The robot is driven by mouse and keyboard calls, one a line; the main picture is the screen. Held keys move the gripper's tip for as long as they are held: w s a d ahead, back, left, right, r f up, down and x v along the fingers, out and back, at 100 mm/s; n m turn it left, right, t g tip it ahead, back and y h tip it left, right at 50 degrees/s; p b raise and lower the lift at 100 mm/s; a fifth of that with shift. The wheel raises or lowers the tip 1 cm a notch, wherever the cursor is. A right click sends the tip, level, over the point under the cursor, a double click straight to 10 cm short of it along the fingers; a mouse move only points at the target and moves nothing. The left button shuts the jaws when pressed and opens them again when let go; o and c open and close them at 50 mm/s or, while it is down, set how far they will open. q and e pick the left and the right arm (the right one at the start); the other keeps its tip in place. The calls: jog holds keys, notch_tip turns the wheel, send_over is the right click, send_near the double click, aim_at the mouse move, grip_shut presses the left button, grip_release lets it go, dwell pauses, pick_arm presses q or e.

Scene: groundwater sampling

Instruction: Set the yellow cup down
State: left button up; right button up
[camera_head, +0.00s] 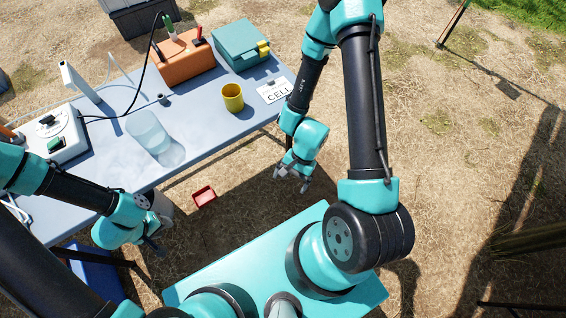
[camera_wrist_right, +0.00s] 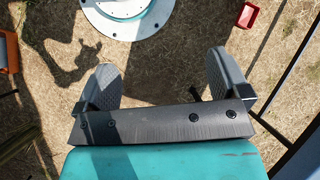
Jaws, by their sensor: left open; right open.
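The yellow cup (camera_head: 232,97) stands upright on the blue-grey table, towards its right end, and no gripper touches it. My right gripper (camera_head: 292,183) is open and empty, off the table's front edge, below and to the right of the cup. In the right wrist view my right gripper (camera_wrist_right: 158,85) shows its two fingers wide apart with only ground between them. My left gripper (camera_head: 158,246) is open near the table's front edge at lower left, far from the cup. I cannot see anything held in it.
A white card marked CELL (camera_head: 273,91) lies right of the cup. A teal case (camera_head: 240,43) and an orange box (camera_head: 184,58) stand behind it. A clear container (camera_head: 148,132) stands left on the table (camera_head: 205,130). A red tray (camera_head: 204,196) lies on the ground.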

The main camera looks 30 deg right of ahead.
jog(key=w+d+f+n+t+h, duration=0.1)
jog(key=w+f+n+t+h, duration=0.1)
jog(key=w+n, duration=0.5)
jog(key=f+n+t, duration=0.1)
jog(key=n, duration=0.1)
jog(key=shift+w+d+f+n, duration=0.2)
jog(key=shift+w+n, duration=0.2)
